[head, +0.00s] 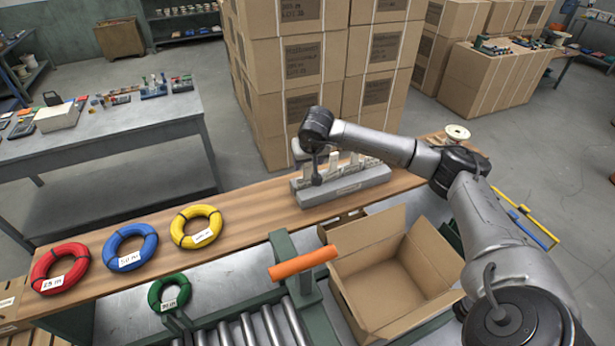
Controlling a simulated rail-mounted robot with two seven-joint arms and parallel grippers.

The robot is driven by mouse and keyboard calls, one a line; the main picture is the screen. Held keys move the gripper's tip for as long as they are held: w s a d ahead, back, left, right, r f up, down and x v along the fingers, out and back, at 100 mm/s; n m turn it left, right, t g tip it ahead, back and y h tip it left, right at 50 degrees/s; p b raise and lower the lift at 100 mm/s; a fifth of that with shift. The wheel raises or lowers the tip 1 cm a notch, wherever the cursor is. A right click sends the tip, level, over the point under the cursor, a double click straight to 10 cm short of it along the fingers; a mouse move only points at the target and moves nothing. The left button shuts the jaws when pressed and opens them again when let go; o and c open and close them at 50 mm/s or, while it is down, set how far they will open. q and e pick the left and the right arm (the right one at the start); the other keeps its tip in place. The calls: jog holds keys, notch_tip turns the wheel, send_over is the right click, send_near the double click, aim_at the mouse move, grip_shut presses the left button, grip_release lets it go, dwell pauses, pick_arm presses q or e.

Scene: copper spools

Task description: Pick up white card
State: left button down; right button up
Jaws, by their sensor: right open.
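Several white cards (355,163) stand upright in a row in a grey slotted holder (345,188) on the wooden shelf. My right gripper (317,180) points down at the left part of this holder, over or just in front of the cards there. It is open. It is small in the picture and partly covers the cards behind it, so I cannot tell whether a card is between its fingers. My left gripper is not in view.
Red (60,268), blue (131,247) and yellow (196,227) coils with white labels lie on the shelf. A green coil (169,292) lies near the roller conveyor (258,325). An open, empty cardboard box (395,278) stands below the holder, beside an orange bar (303,262). Stacked cartons (300,65) rise behind.

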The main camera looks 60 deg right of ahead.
grip_shut()
dwell(0.5)
